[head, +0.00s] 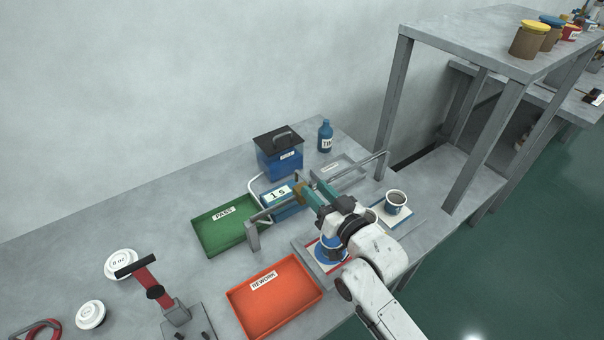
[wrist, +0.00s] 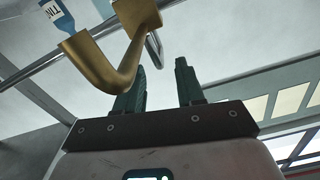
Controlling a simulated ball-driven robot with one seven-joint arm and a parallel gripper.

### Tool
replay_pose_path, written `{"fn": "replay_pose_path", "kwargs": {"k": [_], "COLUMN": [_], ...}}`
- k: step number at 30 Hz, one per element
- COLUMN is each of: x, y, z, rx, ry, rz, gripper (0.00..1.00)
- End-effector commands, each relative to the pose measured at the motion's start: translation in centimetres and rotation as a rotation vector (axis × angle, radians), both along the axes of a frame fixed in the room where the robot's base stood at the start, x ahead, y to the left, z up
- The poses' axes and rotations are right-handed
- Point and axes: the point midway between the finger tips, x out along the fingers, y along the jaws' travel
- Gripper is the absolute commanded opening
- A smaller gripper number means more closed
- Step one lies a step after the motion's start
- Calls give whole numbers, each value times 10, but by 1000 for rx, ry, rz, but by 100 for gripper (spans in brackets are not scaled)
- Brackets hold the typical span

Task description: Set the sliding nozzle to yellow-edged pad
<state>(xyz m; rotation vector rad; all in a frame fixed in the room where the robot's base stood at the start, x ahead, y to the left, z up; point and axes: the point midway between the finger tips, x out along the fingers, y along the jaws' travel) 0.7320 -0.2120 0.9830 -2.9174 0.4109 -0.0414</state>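The brass sliding nozzle (head: 299,192) hangs on a grey rail (head: 374,164) above the bench. In the wrist view its curved brass spout (wrist: 112,72) is close, at the upper left by the left finger. My gripper (head: 316,194) is just right of the nozzle; its dark green fingers (wrist: 160,70) stand apart with nothing visibly clamped between them. A red-edged pad (head: 319,262) carries a blue cup (head: 331,247), partly hidden by my arm. A blue-edged pad (head: 380,211) carries another cup (head: 396,202). I cannot make out a yellow-edged pad.
A blue box marked "1 s" (head: 279,194) lies beneath the rail's left part. A green PASS tray (head: 216,236), an orange REWORK tray (head: 270,300), a lidded blue box (head: 279,158) and a blue bottle (head: 325,136) surround it. A tall shelf (head: 398,80) stands right.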

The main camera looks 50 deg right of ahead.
Motion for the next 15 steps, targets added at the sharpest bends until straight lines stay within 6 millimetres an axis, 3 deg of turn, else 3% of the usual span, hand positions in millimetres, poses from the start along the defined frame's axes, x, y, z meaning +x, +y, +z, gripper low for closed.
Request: {"fn": "replay_pose_path", "kwargs": {"k": [7, 15], "x": [41, 59], "y": [-11, -17], "z": [2, 1], "rx": [0, 0], "ry": [-1, 0], "rz": [1, 0], "gripper": [38, 38]}}
